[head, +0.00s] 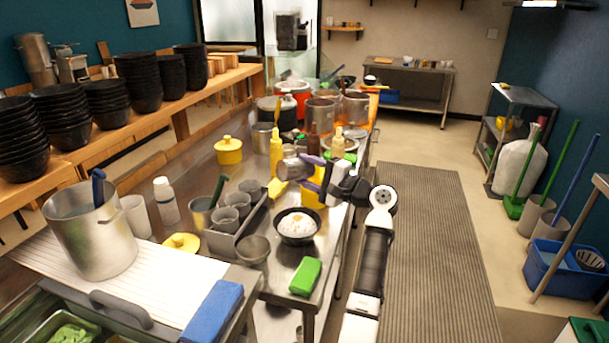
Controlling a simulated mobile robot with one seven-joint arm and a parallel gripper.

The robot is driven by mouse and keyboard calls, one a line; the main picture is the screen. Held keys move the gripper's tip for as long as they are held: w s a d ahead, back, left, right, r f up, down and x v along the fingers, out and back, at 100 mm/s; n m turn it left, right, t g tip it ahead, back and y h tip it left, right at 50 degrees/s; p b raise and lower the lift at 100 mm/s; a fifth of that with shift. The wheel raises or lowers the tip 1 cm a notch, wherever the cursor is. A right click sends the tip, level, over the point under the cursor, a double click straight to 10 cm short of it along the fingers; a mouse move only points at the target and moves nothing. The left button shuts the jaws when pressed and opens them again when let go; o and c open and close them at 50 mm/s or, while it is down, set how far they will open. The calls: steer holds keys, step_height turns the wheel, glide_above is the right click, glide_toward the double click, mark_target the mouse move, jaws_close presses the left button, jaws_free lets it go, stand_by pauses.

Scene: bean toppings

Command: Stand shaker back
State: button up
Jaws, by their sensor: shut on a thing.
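My gripper (312,172) reaches in from the right over the steel counter, its purple fingers shut on a silver shaker (291,169). The shaker appears tilted, lying nearly sideways above the counter, and its right end is hidden by the fingers. A black bowl (297,239) of white rice with an egg on top sits on the counter, nearer than the shaker. I cannot tell how high the shaker is above the counter.
Yellow bottle (276,155) and dark bottle (313,144) stand behind the shaker. A tray of metal cups (229,216) is left of the bowl, and a green sponge (306,276) is in front. Large pots crowd the far end. The striped floor mat (430,240) is clear.

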mark_target(310, 166)
steer(key=d+n+b, duration=0.1)
steer(key=n, duration=0.1)
steer(key=s+d+r+n+h+b, duration=0.1)
steer(key=n+b, duration=0.1)
steer(key=s+d+r+n+g+h+b, duration=0.1)
steer(key=n+b, duration=0.1)
steer(key=shift+s, duration=0.15)
steer(key=n+h+b, duration=0.1)
steer(key=n+b, duration=0.1)
steer(key=b, duration=0.1)
steer(key=shift+a+f, duration=0.1)
steer(key=shift+a, duration=0.1)
steer(key=n+h+b, duration=0.2)
steer(key=n+b, duration=0.1)
steer(key=b, duration=0.1)
steer(key=shift+r+n+h, duration=0.35)
steer(key=shift+n+h, duration=0.15)
steer(key=shift+n, duration=0.2)
steer(key=n+t+h+b, duration=0.1)
steer(key=n+h, duration=0.1)
steer(key=n, duration=0.1)
steer(key=shift+t, duration=0.3)
